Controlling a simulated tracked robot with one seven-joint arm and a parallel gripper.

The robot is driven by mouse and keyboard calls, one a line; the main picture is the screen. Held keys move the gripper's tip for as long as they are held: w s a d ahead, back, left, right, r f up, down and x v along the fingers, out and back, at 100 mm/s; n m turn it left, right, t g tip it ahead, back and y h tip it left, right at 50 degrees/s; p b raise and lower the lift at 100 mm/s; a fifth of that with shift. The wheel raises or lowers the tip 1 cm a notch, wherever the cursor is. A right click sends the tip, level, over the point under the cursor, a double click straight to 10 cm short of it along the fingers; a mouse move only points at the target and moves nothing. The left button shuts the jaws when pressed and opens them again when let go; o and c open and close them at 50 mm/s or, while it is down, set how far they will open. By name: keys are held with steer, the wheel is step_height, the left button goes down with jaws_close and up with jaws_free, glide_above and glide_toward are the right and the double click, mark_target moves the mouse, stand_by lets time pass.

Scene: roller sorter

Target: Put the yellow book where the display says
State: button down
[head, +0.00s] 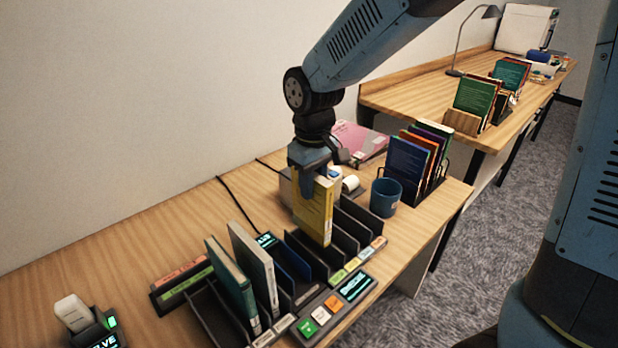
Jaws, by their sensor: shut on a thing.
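My gripper (314,172) is shut on the top of the yellow book (314,208) in the head view. The book is upright over the black slotted sorter (345,241). Its lower edge is among the dividers; I cannot tell whether it sits in a slot or just above one. A small lit display (355,286) is on the sorter's front, and another (267,240) shows behind the books. Their text is too small to read. Coloured labels (352,264) line the front of the right slots.
A dark green book (232,285) and a grey book (254,265) stand in left slots. A blue mug (385,197) and a rack of books (412,165) stand at the right. A scanner (82,315) is front left.

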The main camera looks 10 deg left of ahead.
mark_target(314, 216)
steer(key=shift+d+f, duration=0.1)
steer(key=shift+f, duration=4.3)
steer(key=shift+w+f, duration=0.1)
steer(key=shift+f, duration=0.4)
steer(key=c, duration=0.8)
jaws_free()
steer(key=shift+r, duration=0.1)
step_height(314, 216, up, 14)
steer(key=shift+f, duration=0.25)
